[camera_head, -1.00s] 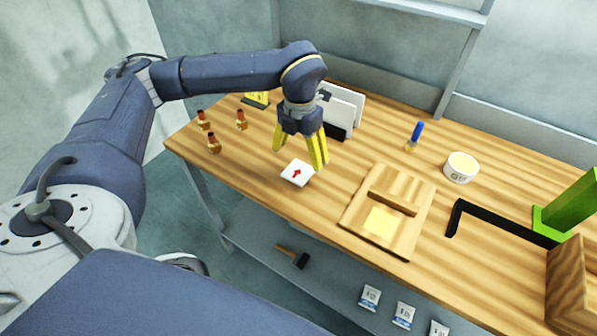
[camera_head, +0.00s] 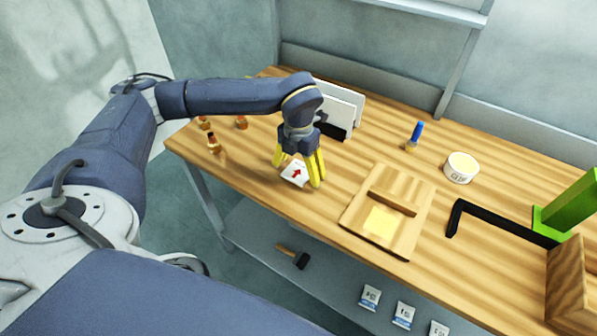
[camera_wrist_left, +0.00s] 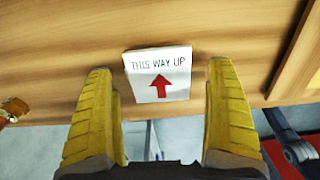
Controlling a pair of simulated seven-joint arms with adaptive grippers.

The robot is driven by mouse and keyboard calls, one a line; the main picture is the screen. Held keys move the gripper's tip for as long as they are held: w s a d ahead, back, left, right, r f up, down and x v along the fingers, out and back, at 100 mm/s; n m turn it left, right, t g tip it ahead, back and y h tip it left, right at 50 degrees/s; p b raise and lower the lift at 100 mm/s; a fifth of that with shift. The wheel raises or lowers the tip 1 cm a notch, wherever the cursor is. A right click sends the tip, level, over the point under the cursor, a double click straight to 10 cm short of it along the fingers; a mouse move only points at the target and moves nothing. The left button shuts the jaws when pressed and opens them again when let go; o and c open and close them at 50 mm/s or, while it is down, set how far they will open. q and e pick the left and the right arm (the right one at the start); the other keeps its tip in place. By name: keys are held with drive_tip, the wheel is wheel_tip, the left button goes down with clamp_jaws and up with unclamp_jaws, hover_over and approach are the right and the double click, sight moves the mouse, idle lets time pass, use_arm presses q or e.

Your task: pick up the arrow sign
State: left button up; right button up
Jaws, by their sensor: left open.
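The arrow sign (camera_head: 295,173) is a small white card with a red arrow, lying on the wooden table near its front edge. In the left wrist view the sign (camera_wrist_left: 158,75) reads "THIS WAY UP" and shows between the two yellow fingers. My left gripper (camera_head: 297,172) is open, pointing down, with its fingers on either side of the sign. The wrist view also shows the open fingers (camera_wrist_left: 160,105) with a gap on each side of the card. I cannot tell whether the fingertips touch the table. My right gripper is not in view.
A white panel holder (camera_head: 341,110) stands behind the gripper. A wooden board (camera_head: 358,238) lies to the right, with a white tub (camera_head: 461,168) and blue-handled tool (camera_head: 416,135) beyond. The table's front edge is close.

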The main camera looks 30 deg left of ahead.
use_arm(q)
drive_tip(key=shift+c, duration=0.6)
drive_tip(key=c, duration=1.1)
drive_tip(key=shift+r, duration=0.1)
